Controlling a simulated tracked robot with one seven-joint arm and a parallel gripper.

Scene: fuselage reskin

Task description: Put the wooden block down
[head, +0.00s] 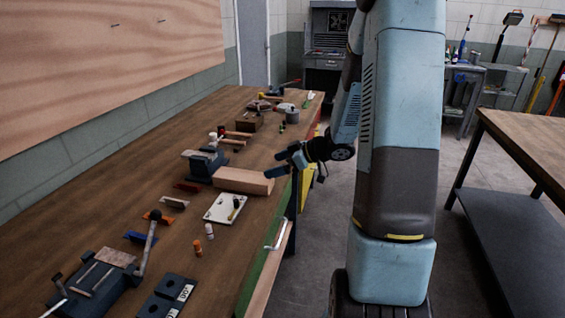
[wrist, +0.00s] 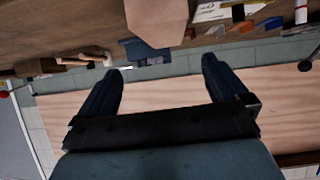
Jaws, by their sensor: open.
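The wooden block (head: 243,181) lies flat on the workbench (head: 140,192), close to its right edge. My gripper (head: 279,164) is open and empty near the block's right end, by the bench edge. In the wrist view the block (wrist: 157,18) shows at the top centre, beyond the fingertips of my gripper (wrist: 162,69) and not between them. The block's upper part is cut off by the top of that view. I cannot tell the exact gap between the fingers and the block.
A blue vise (head: 204,163) stands just behind the block. A white board (head: 224,208) with small items lies in front of it. Several hammers and tools crowd the far bench. Another table (head: 530,140) stands at the right, with open floor between.

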